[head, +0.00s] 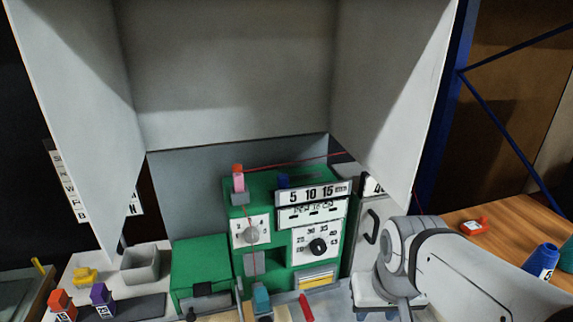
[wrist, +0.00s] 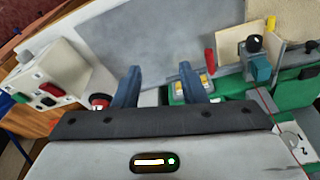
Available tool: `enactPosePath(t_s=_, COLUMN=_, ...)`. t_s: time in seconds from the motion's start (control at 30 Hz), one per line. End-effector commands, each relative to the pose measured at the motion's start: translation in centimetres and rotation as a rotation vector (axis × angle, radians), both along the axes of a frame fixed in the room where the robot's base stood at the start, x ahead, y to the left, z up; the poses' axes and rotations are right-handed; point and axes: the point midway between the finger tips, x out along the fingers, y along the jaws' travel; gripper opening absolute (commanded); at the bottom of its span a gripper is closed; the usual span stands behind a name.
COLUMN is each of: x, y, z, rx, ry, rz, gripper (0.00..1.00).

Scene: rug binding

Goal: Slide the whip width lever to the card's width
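The green machine (head: 262,205) stands in the middle of the head view. A white scale plate marked 5 10 15 (head: 312,193) is on its upper front. A slotted plate with small dark marks (head: 312,214) sits just below it; I cannot tell which part is the whip width lever or where it is set. A white card with large dark letters (head: 130,205) is at the left, mostly hidden by a pale panel; its width figure is not readable. My gripper (wrist: 160,86) is open and empty in the wrist view, its two blue-grey fingers apart. Its fingertips are not clear in the head view.
Two dials (head: 251,235) (head: 318,246) are on the machine front. Pale panels (head: 395,90) rise around it. A red lever (wrist: 210,61) and a teal block (wrist: 259,68) lie beyond my fingers. A box with coloured buttons (wrist: 50,85) is at left.

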Motion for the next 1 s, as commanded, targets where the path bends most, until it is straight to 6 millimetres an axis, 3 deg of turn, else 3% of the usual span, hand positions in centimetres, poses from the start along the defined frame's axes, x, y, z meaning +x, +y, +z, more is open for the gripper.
enactPosePath(t_s=0.17, x=1.5, y=0.6, z=1.7, rx=-0.004, ry=0.001, rz=-0.019, gripper=0.47)
enactPosePath(t_s=0.27, x=4.1, y=1.9, z=4.4, rx=-0.014, ry=0.002, rz=-0.059, gripper=0.47)
enactPosePath(t_s=0.47, x=12.3, y=6.3, z=11.2, rx=-0.042, ry=-0.028, rz=-0.211, gripper=0.47)
enactPosePath(t_s=0.6, x=17.8, y=11.0, z=14.9, rx=-0.055, ry=-0.076, rz=-0.332, gripper=0.47)
enactPosePath(t_s=0.8, x=22.2, y=16.4, z=17.5, rx=-0.048, ry=-0.142, rz=-0.456, gripper=0.47)
enactPosePath(t_s=1.0, x=23.7, y=18.1, z=17.6, rx=-0.042, ry=-0.167, rz=-0.503, gripper=0.47)
